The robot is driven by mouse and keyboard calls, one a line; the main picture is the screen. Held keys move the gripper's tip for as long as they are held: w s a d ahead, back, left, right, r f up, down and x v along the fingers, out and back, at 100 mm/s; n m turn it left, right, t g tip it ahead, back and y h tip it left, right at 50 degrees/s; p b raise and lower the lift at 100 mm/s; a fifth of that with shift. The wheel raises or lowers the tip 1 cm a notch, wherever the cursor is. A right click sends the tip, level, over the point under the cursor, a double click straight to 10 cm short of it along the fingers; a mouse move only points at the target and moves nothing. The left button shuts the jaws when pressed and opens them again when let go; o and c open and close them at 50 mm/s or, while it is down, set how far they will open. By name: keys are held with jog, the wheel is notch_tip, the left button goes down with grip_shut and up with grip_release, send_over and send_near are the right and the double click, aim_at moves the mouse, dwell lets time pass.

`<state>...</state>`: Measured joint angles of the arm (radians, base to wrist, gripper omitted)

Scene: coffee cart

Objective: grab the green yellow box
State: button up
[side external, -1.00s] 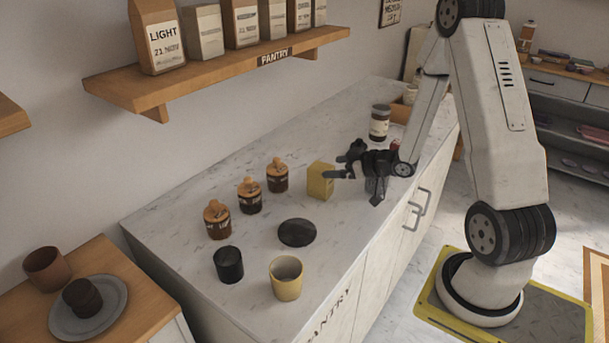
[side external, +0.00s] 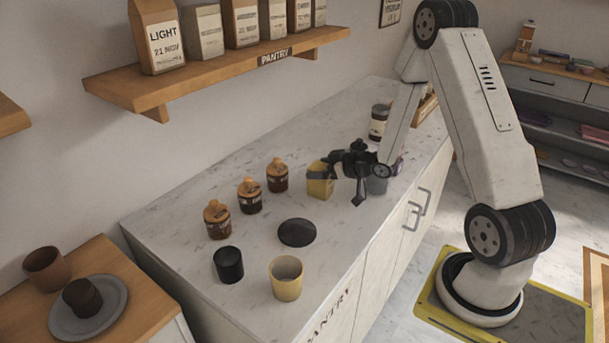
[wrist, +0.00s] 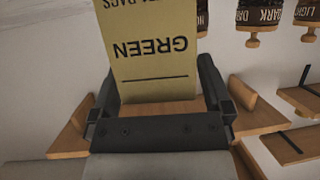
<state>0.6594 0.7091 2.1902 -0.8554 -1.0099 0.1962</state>
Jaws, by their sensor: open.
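The yellow box (side external: 320,189) stands upright on the marble counter, to the right of the jars. In the wrist view the box (wrist: 150,62) carries the upside-down word GREEN and sits between the two fingers. My gripper (side external: 323,173) is open around the upper part of the box, with a dark finger crossing its near face in the side view. The wrist view shows a finger at each side of the box, with my gripper (wrist: 158,88) still spread. Whether the fingers touch the box I cannot tell.
Several lidded jars (side external: 249,196) stand left of the box. A black disc (side external: 297,233), a black cup (side external: 228,265) and a yellow cup (side external: 286,279) are nearer the front. A dark-labelled jar (side external: 379,122) stands behind my arm. The pantry shelf (side external: 225,75) hangs above.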

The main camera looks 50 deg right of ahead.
jog(key=shift+c, duration=0.2)
jog(key=c, duration=1.1)
jog(key=shift+r, duration=0.15)
jog(key=shift+c, duration=0.2)
jog(key=shift+r, duration=4.85)
